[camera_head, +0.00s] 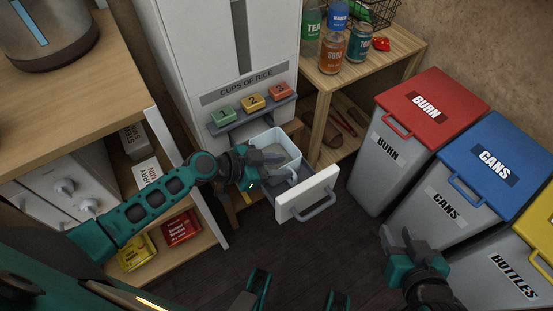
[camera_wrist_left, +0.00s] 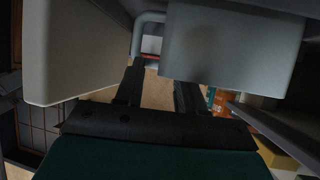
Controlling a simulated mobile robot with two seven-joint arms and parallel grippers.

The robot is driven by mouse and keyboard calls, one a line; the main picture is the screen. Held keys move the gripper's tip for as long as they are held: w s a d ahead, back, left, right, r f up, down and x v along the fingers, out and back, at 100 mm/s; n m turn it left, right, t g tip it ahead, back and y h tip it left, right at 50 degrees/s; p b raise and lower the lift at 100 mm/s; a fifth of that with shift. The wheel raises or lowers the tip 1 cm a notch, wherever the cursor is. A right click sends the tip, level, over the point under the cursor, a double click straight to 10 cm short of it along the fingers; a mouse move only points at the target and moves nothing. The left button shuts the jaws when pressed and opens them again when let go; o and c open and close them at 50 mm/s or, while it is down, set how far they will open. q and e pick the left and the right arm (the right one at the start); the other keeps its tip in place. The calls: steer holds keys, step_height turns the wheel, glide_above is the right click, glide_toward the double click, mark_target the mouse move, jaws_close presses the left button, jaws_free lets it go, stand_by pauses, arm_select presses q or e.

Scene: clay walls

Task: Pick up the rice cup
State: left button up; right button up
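The rice cup (camera_head: 284,143) is a pale, boxy, open-topped container. It sits in the pulled-out drawer (camera_head: 307,194) under the rice dispenser. In the left wrist view the cup (camera_wrist_left: 230,45) is a large pale block at the top, with a looped handle (camera_wrist_left: 139,38) on its left. My left gripper (camera_head: 270,167) is over the drawer, at the cup's near side. Its two fingers (camera_wrist_left: 158,84) are apart near the handle; whether they touch it cannot be told. My right gripper (camera_head: 405,243) is open and empty, over the floor in front of the bins.
The dispenser (camera_head: 188,50) has green, yellow and red buttons numbered 1 to 3. A wooden shelf (camera_head: 385,50) with bottles and a can stands right of it. Grey bins with red (camera_head: 430,100) and blue (camera_head: 500,155) lids stand at the right. The left shelf (camera_head: 75,85) borders my left arm.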

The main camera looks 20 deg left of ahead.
arm_select(q)
steer(key=shift+c, duration=0.4)
jaws_close()
stand_by(0.9)
